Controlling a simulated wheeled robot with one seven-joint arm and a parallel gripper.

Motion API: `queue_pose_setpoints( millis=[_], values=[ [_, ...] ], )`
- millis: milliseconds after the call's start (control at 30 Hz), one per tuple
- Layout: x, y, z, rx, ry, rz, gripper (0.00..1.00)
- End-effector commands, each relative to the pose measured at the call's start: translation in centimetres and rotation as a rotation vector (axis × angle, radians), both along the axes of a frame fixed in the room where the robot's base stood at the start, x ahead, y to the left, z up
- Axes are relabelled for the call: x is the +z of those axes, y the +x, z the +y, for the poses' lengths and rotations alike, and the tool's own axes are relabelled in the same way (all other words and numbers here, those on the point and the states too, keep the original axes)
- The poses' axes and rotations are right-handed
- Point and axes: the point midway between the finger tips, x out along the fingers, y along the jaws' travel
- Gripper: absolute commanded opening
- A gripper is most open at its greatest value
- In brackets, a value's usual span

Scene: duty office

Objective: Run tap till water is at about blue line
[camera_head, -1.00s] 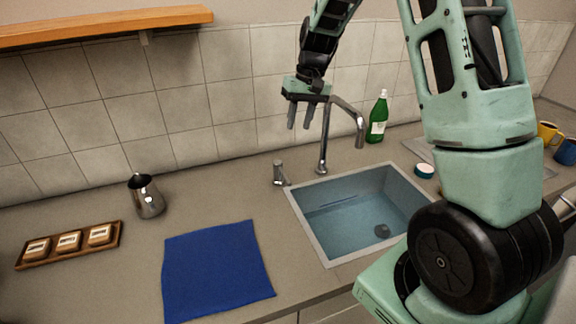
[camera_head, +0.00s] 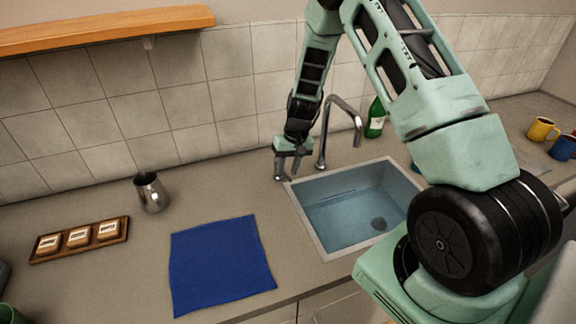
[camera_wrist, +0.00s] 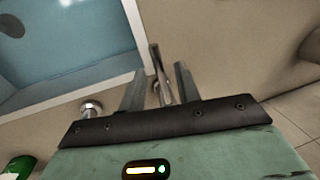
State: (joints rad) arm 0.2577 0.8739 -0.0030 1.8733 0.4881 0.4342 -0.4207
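The sink (camera_head: 318,238) is a rectangular basin with a bluish inside; a darker line (camera_head: 337,198) runs along its back wall. The chrome tap (camera_head: 325,135) arches over it, and I see no stream from its spout. I cannot tell a water surface in the basin. The tap's lever (camera_head: 281,173) stands on the counter left of the tap. My gripper (camera_head: 286,167) is down at the lever, fingers open. In the wrist view the lever (camera_wrist: 160,75) stands between the two parted fingers (camera_wrist: 159,88); contact is not clear.
A blue cloth (camera_head: 220,265) lies left of the sink. A metal jug (camera_head: 152,193) and a wooden tray (camera_head: 122,238) with small labelled blocks are further left. A green bottle (camera_head: 375,120) stands behind the tap. Yellow (camera_head: 541,130) and blue (camera_head: 563,148) mugs are far right.

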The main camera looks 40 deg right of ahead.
Motion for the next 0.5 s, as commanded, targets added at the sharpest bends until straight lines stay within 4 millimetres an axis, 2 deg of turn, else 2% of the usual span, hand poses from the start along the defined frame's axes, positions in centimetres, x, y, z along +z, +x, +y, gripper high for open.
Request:
queue_pose_setpoints(
  millis=[300,400,433,500],
  values=[
    [-0.26,0.01,0.04,0.0,0.0,0.0,0.33],
    [-0.25,0.01,0.04,0.0,0.0,0.0,0.05],
    [-0.24,0.01,0.04,0.0,0.0,0.0,0.0],
    [-0.24,0.01,0.04,0.0,0.0,0.0,0.0]
  ],
)
